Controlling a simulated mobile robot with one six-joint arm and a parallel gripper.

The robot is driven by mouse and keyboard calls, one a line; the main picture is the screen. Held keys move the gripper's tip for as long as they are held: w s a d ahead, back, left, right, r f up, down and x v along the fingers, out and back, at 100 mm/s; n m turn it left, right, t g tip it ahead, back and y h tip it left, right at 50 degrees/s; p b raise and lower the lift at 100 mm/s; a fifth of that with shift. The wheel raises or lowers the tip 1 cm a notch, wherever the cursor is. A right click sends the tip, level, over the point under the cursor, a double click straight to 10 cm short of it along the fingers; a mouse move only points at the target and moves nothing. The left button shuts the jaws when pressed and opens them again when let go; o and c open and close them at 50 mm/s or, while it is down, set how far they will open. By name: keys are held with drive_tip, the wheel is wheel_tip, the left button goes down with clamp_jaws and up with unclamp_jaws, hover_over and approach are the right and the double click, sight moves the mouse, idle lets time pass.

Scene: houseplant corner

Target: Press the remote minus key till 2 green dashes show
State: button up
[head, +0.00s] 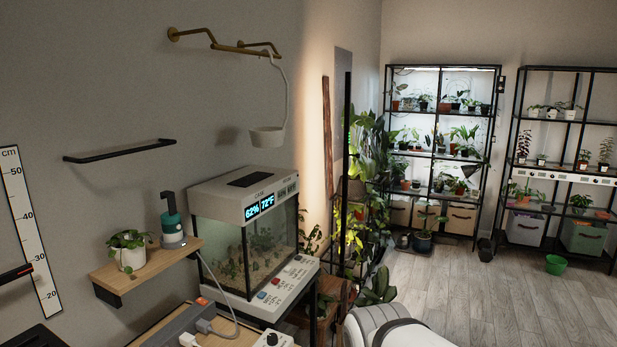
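I cannot make out a remote, its minus key or any green dashes in the head view. My gripper is not in view. A white rounded part at the bottom, right of centre, looks like part of my arm. The lit shelf rack (441,110) stands at the back, with bright light behind its plants. A small dark box (502,85) is on its right post, too small to read.
A glass terrarium (262,247) with a "62% 72°F" display stands left of centre, a button panel (290,283) before it. A wooden wall shelf (140,272) holds a potted plant and a teal-topped device (172,225). A green pot (556,264) sits on otherwise open floor at right.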

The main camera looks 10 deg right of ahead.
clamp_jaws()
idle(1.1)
